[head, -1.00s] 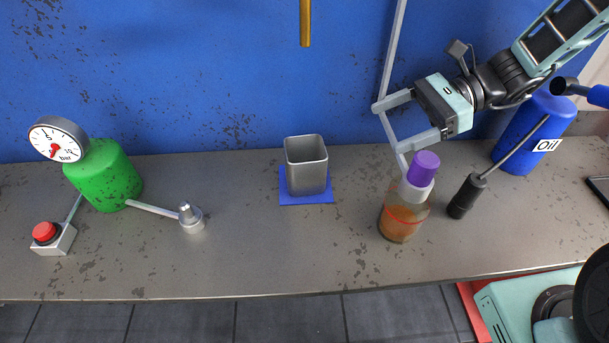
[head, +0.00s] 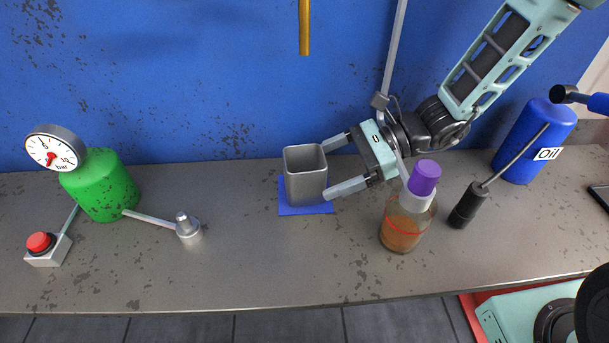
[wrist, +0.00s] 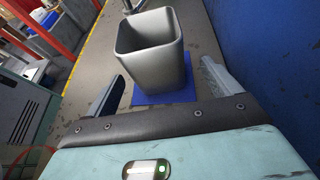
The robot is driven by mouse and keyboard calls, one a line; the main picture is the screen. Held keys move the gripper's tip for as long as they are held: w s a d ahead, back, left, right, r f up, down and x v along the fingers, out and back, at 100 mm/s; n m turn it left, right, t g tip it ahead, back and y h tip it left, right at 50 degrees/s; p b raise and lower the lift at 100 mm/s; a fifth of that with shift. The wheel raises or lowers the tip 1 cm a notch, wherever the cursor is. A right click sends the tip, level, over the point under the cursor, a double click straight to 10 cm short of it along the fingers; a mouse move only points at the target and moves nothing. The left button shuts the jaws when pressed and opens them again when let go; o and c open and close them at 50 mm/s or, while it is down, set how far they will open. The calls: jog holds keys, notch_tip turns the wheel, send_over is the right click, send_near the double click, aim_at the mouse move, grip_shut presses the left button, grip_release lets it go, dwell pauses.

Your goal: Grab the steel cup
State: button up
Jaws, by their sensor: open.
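The steel cup (head: 306,180) is a square grey metal cup with an open top. It stands upright on a blue square mat (head: 292,210) on the grey bench. My gripper (head: 325,172) is open at the cup's right side, with one finger toward the wall side and one toward the front. In the wrist view the cup (wrist: 150,55) stands just ahead, between the lines of the two open fingers (wrist: 158,84). Contact between the fingers and the cup cannot be made out.
A bottle with a purple cap (head: 408,215) stands just in front of my wrist. A black-handled tool (head: 465,205) and a blue oil can (head: 532,140) are to the right. A green tank with gauge (head: 100,188) is far left. The blue wall (head: 200,80) is close behind.

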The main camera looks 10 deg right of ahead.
aim_at(304, 178)
jog(key=x, duration=0.1)
jog(key=p+x, duration=0.1)
jog(key=x, duration=0.2)
jog(key=shift+s+a+r, duration=0.2)
jog(key=shift+r, duration=0.15)
jog(key=shift+a+f, duration=0.3)
jog(key=shift+a, duration=0.2)
jog(key=c, duration=1.1)
